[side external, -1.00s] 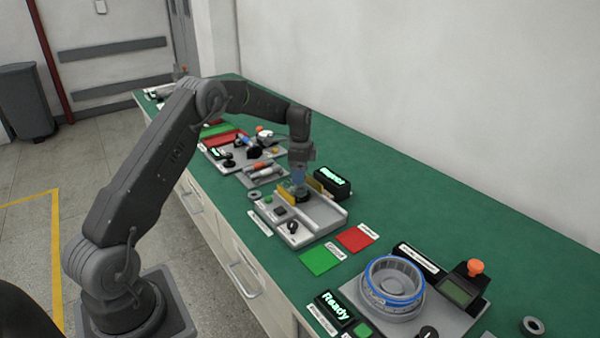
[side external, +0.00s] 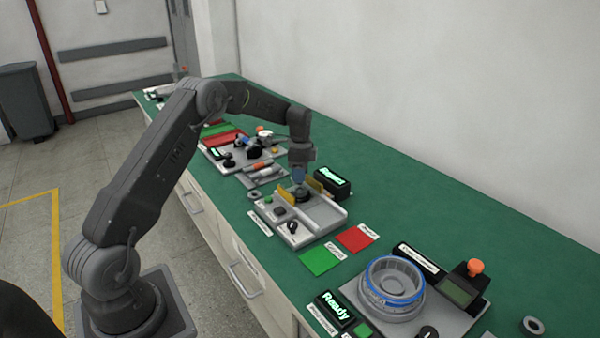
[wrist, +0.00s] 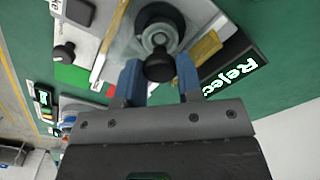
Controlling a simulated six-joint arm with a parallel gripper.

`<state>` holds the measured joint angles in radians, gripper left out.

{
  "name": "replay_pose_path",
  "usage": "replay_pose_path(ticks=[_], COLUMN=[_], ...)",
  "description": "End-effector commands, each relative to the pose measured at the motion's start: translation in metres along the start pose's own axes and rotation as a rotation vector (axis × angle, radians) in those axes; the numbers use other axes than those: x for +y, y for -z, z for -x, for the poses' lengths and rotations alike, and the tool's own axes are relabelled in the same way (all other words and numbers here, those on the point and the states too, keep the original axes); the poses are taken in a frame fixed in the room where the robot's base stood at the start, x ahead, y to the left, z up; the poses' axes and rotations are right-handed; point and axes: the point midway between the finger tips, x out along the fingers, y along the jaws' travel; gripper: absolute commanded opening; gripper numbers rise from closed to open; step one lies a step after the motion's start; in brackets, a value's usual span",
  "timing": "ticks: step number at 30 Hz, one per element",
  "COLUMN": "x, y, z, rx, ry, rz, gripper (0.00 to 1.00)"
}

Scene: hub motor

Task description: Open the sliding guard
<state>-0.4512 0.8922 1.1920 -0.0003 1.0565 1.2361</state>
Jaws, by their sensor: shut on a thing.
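The guard appears to be the part with yellow side strips (side external: 313,185) on the grey fixture (side external: 322,213). In the wrist view one yellow strip (wrist: 205,48) is right of my fingers and another (wrist: 108,42) is at left. My gripper (wrist: 158,75) has its blue fingers on either side of a round black knob (wrist: 160,66) and is shut on it. A dark round part with a pale ring (wrist: 158,25) shows just beyond the knob. In the side view my gripper (side external: 299,178) points down between the strips; the knob is hard to make out there.
A black display (side external: 332,182) stands close behind the fixture; it reads "Reject" in the wrist view. Green (side external: 320,260) and red (side external: 357,238) pads lie in front. A blue-ringed hub (side external: 392,282) sits at the near right. Bare green bench lies toward the wall.

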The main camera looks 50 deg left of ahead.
Motion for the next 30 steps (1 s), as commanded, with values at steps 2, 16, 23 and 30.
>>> replay_pose_path(ticks=[2,16,23,30], x=[0.001,0.059,0.061,0.06], y=[0.001,0.06,0.061,0.061], z=[0.001,0.0,0.0,0.0], rx=[0.0,0.0,0.001,0.0], ry=[0.001,0.001,0.001,0.0], rz=[-0.001,-0.004,-0.001,-0.001], gripper=[0.0,0.0,0.0,0.47])
